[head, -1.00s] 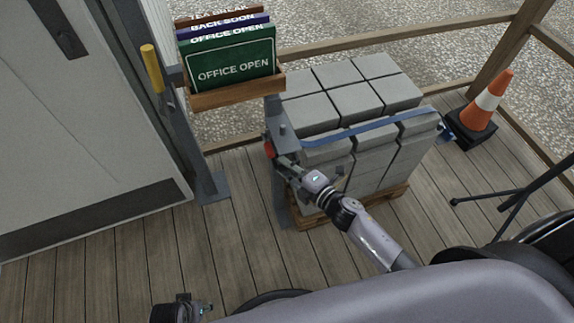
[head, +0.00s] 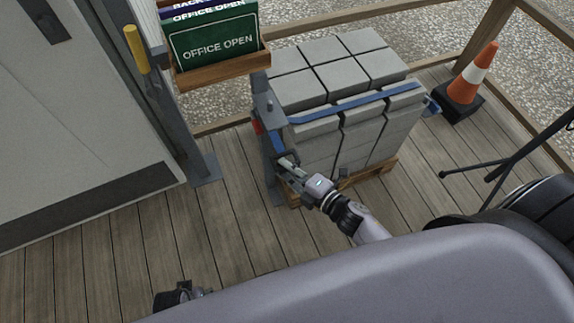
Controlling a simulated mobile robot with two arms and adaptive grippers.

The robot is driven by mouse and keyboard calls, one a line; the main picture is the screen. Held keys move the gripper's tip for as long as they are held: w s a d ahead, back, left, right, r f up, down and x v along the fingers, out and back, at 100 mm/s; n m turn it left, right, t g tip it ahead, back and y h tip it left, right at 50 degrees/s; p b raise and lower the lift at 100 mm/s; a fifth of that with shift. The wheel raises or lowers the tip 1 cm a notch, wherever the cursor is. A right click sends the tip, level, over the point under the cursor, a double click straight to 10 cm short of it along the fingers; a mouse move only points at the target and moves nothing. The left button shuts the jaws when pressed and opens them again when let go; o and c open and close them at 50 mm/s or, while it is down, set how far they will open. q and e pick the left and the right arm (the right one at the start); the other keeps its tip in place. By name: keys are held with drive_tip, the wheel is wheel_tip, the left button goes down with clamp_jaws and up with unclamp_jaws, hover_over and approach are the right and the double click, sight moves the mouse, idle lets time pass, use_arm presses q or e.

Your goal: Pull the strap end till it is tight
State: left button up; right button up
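A blue strap (head: 350,107) runs across the upper part of a stack of grey blocks (head: 335,75) on a wooden pallet (head: 378,176). A short blue strap end (head: 277,144) comes down at the left front of the stack, beside a grey post. My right gripper (head: 284,162) is at the lower end of this blue piece and looks shut on it; its fingertips are small and partly hidden. A small red part (head: 256,127) shows at the post just above. My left gripper (head: 176,297) is only partly seen at the bottom edge, and its fingers cannot be made out.
A wooden holder (head: 222,73) with signs stands on the post left of the stack. An orange cone (head: 474,76) and a dark stand (head: 500,163) are at the right. The plank floor in front is clear.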

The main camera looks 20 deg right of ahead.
drive_tip(key=o, duration=0.3)
use_arm(q)
drive_tip(key=shift+d, duration=0.1)
use_arm(e)
drive_tip(key=shift+o, duration=0.2)
use_arm(q)
drive_tip(key=shift+s, duration=0.15)
drive_tip(key=shift+s, duration=0.15)
use_arm(e)
drive_tip(key=v, duration=1.2)
drive_tip(key=shift+d, duration=0.1)
